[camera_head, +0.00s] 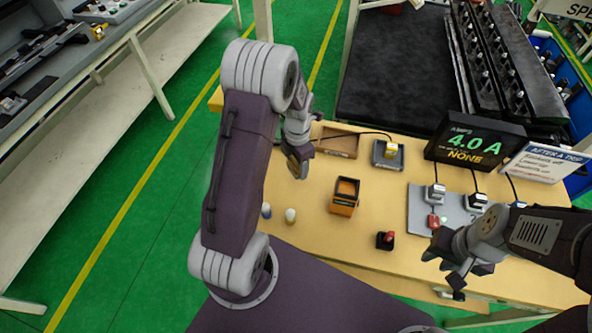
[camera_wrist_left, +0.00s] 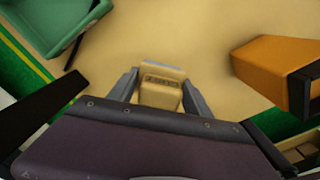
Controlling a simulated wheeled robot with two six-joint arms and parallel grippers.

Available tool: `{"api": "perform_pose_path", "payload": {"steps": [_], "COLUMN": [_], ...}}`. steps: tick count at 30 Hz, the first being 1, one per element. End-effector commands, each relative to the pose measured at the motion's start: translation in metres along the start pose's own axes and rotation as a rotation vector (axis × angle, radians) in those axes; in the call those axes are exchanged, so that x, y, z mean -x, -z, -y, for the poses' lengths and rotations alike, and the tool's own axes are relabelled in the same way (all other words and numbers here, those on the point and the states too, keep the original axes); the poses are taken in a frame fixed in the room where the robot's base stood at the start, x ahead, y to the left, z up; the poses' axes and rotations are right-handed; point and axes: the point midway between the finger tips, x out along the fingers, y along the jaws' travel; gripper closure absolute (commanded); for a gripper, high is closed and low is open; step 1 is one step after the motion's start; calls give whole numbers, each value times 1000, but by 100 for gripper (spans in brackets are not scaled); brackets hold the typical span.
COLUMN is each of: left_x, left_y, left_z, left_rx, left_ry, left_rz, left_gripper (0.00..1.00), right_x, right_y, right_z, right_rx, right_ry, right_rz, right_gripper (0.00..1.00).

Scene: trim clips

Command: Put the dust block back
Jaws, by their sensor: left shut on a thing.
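My left gripper (camera_head: 297,166) hangs over the left part of the yellow workbench (camera_head: 310,255). In the left wrist view, its fingers (camera_wrist_left: 160,92) are shut on a small tan block (camera_wrist_left: 160,95) with a pale top edge and dark lettering, which I take as the dust block. In the head view the gripper mostly hides this block. I cannot tell how far it is above the bench. My right gripper (camera_head: 447,272) appears open and empty near the bench's front right edge.
An orange box (camera_head: 344,207) stands right of the left gripper. A shallow brown tray (camera_head: 338,142), a grey holder with a yellow piece (camera_head: 388,153), a red-topped black piece (camera_head: 385,240) and two small rounded pieces (camera_head: 290,215) are on the bench. A display (camera_head: 472,142) reads 4.0 A.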

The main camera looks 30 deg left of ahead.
Motion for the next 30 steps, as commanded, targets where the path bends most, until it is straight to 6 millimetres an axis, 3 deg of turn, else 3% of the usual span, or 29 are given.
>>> {"api": "perform_pose_path", "payload": {"steps": [5, 12, 22, 23, 24, 25, 30], "left_x": [-5, -41, -46, -46, -45, -45, -45], "left_y": [3, 3, 3, 3, 3, 3, 3], "left_z": [-2, -2, -2, -2, -2, -2, -2], "left_rx": [-2, -2, -1, -1, -1, -1, -1], "left_ry": [0, 1, -1, -1, -1, -1, -1], "left_rz": [-1, -1, 1, 1, 1, 1, 1], "left_gripper": [86, 86, 86, 40, 29, 21, 21], "right_x": [1, 6, 2, 3, 3, 3, 3], "right_y": [0, 0, 0, 0, 0, 0, 0], "right_z": [0, 0, 0, 0, 0, 0, 0], "right_rx": [0, 0, 0, 0, 0, 0, 0], "right_ry": [0, 0, 0, 0, 0, 0, 0], "right_rz": [0, 0, 0, 0, 0, 0, 0], "right_gripper": [69, 69, 69, 69, 69, 69, 69]}}
